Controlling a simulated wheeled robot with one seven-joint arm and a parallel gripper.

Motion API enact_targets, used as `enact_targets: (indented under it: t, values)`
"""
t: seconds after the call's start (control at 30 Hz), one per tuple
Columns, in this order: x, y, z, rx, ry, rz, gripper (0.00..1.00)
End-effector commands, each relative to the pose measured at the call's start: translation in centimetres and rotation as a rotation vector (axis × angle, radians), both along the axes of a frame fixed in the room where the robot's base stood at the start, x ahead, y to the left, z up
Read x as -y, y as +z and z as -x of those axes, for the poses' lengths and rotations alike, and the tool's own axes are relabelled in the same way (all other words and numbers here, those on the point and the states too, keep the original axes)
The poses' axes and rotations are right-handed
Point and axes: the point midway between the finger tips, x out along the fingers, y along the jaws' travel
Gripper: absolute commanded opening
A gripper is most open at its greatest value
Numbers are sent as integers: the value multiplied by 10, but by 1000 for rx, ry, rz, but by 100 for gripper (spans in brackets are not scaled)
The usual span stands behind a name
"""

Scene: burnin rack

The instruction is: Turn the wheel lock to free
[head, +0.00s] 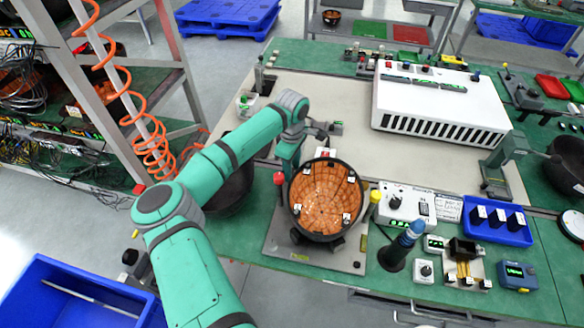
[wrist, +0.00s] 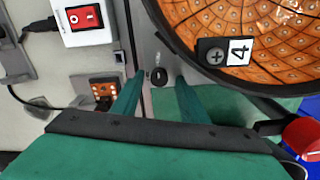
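The wheel (head: 326,200) is a round black bowl lined with orange tiles and white number tags. It stands on a grey base plate (head: 350,262). In the wrist view its rim and the "4" tag (wrist: 240,50) fill the upper right. A small black knob (wrist: 158,76) sits on a grey plate beside the rim; it may be the wheel lock, but no label shows. My gripper (wrist: 158,100) is open, its two green fingers on either side of this knob with gaps visible; I cannot tell the depth. In the head view my gripper (head: 289,160) is behind the wheel, partly hidden by my arm.
A red knob (head: 279,178) stands left of the wheel and a yellow one (head: 376,196) right of it. A white box with a red switch (wrist: 85,17) is near my gripper. A dark bowl (head: 232,190) stands left.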

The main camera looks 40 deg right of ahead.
Motion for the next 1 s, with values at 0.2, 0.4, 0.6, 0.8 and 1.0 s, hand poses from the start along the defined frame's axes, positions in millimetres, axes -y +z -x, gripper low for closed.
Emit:
enact_targets:
  t: [0.2, 0.4, 0.6, 0.8, 1.0]
  values:
    - [3, 0, 1, 0, -4, 0, 38]
    - [0, 0, 0, 0, -1, 1, 0]
    - [-1, 1, -1, 1, 10, 0, 0]
    - [-2, 1, -2, 3, 70, -1, 0]
    - [-3, 1, -3, 4, 204, -2, 0]
